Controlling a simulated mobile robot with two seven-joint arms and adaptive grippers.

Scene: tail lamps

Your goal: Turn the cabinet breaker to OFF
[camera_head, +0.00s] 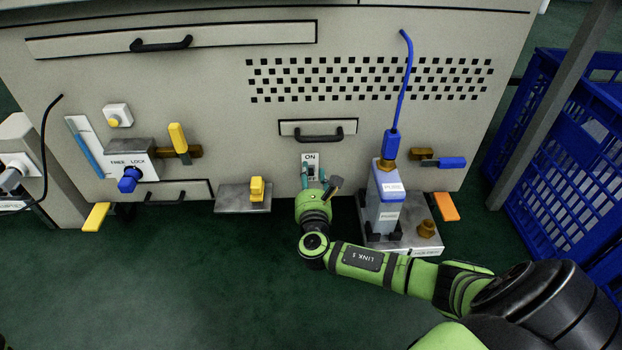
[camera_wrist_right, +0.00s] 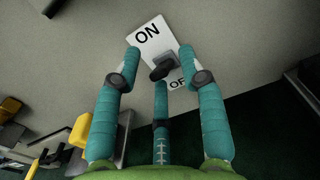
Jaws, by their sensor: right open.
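The cabinet breaker is a white plate marked ON at the top (camera_head: 310,160), on the lower middle of the cabinet front. In the right wrist view the breaker plate (camera_wrist_right: 147,38) also shows part of its lower OFF label. Its dark switch lever (camera_wrist_right: 162,70) sits between the labels; its exact position is hard to tell. My right gripper (camera_head: 318,183) is in front of the breaker's lower part and hides some of it. In the right wrist view the right gripper's teal fingers (camera_wrist_right: 160,68) are open around the lever, with no clear grip on it. My left gripper is not in view.
A drawer handle (camera_head: 318,137) is just above the breaker. A yellow block (camera_head: 257,189) on a metal shelf is left of it. A grey-blue device (camera_head: 386,195) with a blue cable stands right. Blue crates (camera_head: 560,160) are at the far right.

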